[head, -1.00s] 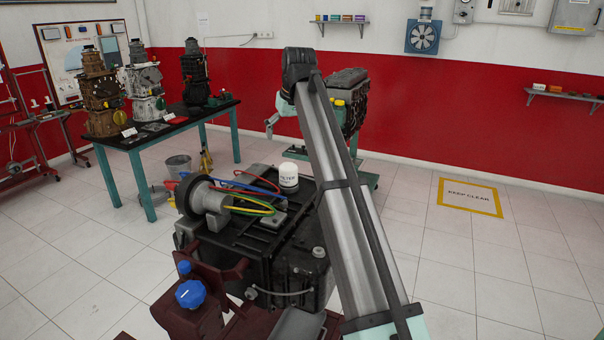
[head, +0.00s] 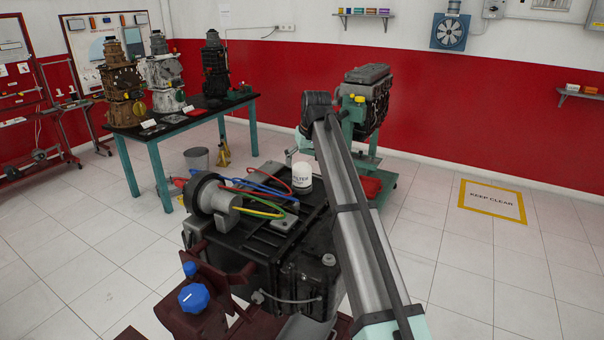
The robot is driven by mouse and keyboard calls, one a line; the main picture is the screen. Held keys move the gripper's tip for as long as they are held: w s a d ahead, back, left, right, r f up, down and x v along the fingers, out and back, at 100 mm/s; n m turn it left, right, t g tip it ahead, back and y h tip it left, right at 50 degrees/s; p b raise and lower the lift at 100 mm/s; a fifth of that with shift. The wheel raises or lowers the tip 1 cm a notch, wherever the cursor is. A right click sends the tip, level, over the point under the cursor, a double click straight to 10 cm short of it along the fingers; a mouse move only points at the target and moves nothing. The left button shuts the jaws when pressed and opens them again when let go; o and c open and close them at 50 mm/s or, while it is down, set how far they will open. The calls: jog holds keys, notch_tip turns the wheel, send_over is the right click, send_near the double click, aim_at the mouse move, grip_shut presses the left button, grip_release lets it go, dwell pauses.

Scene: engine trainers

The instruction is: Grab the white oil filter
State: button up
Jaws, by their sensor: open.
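The white oil filter (head: 302,178) is a short cylinder with dark lettering in the head view. It stands upright on top of the dark engine trainer (head: 270,232) near the middle, at the back of that unit. My arm rises from the lower right, and its dark upper joint is above and just right of the filter. The arm's long grey link passes right of the filter without covering most of it. My gripper cannot be made out; the far part of the arm is hidden behind the joint and link.
Coloured hoses (head: 255,190) and a round grey housing (head: 212,197) lie left of the filter. A blue knob (head: 193,297) is at the front. A workbench (head: 180,122) with engines stands back left, another engine (head: 368,98) behind my arm. The right floor is clear.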

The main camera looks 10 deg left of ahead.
aim_at(303, 165)
jog(key=shift+w+p+x, duration=0.2)
jog(key=shift+p+x, duration=1.1)
jog(key=shift+x, duration=1.85)
jog(key=c, duration=1.4)
